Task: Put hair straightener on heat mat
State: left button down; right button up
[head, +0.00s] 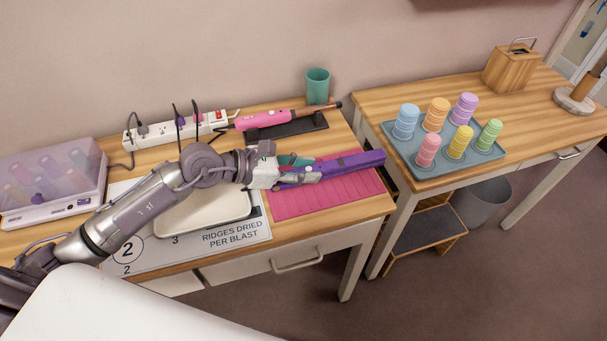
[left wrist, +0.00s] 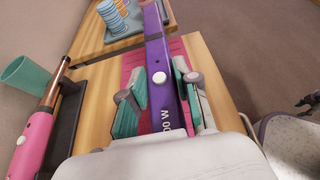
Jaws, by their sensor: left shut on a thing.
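The purple hair straightener (head: 350,164) lies across the far part of the pink ridged heat mat (head: 320,200) in the head view, its far end reaching the mat's right edge. I cannot tell whether it touches the mat or is just above it. My left gripper (head: 303,170) is shut on the straightener's near part. In the left wrist view the straightener (left wrist: 155,42) runs between the teal fingers of the gripper (left wrist: 163,88), and the mat (left wrist: 131,62) shows behind it.
A pink curling iron (head: 262,119) rests on a black stand behind the mat, near a teal cup (head: 317,86). A power strip (head: 165,132), a clear-lidded box (head: 50,180) and a cream tray (head: 205,213) are to the left. A second table holds a tray of coloured rollers (head: 455,170).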

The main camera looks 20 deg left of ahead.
pick_arm(q)
jog(key=shift+w+a+f, duration=0.35)
jog(key=shift+w, duration=0.2)
jog(key=shift+w+a+f, duration=0.3)
jog(key=shift+w+f, duration=0.05)
jog(key=shift+w, duration=0.15)
jog(key=shift+w+a+f, duration=0.15)
jog(key=shift+f, duration=2)
pick_arm(e)
jog(key=shift+w+d+f, duration=0.3)
jog(key=shift+w+d, duration=0.05)
jog(key=shift+d, duration=0.35)
pick_arm(q)
jog(key=shift+f+b, duration=0.1)
jog(key=shift+b, duration=0.2)
pick_arm(e)
jog(key=shift+f, duration=0.1)
pick_arm(q)
jog(key=shift+f, duration=0.15)
jog(key=c, duration=0.8)
grip_release()
jog(key=shift+c, duration=0.2)
pick_arm(e)
jog(key=shift+a, duration=0.15)
